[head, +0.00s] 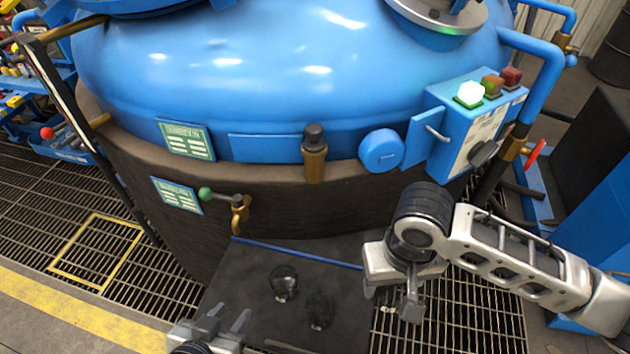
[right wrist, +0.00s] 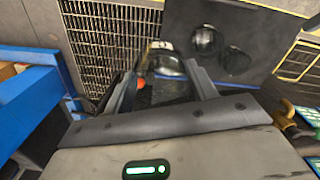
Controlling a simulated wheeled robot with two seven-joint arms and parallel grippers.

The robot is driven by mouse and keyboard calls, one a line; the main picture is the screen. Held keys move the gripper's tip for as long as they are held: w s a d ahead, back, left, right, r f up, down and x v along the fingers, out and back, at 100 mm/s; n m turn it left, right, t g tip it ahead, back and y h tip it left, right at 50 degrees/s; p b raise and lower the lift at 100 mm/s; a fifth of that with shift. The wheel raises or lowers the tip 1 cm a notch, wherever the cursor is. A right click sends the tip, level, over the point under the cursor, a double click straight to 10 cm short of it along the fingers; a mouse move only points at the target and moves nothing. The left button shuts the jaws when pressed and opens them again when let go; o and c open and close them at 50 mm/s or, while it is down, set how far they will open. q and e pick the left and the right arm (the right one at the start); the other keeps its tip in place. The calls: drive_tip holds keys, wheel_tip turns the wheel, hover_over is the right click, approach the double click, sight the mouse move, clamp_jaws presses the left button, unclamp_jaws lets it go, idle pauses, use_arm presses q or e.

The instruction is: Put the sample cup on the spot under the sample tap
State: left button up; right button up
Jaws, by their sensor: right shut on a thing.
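My right gripper (head: 390,296) is shut on a small dark, shiny thing, which looks like the sample cup (right wrist: 166,66), between its fingers in the right wrist view. The sample tap (head: 238,207), brass with a green knob, sticks out of the furnace wall above the shelf's back left part. No spot marking can be made out under it. My left gripper (head: 228,318) is open and empty at the shelf's front left.
Two dark round cup-like things (head: 284,283) (head: 318,310) are on the shelf, right of the tap; they also show in the right wrist view (right wrist: 205,41). A blue strip (head: 300,253) runs along the shelf's back edge. A blue control box (head: 470,120) is on the right.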

drive_tip(key=w+d+r, duration=0.3)
drive_tip(key=r, duration=0.3)
drive_tip(key=w+d+r+m, duration=0.1)
drive_tip(key=w+d+r, duration=0.2)
drive_tip(key=r, duration=0.4)
drive_tip(key=shift+w+r, duration=0.15)
drive_tip(key=shift+w, duration=0.35)
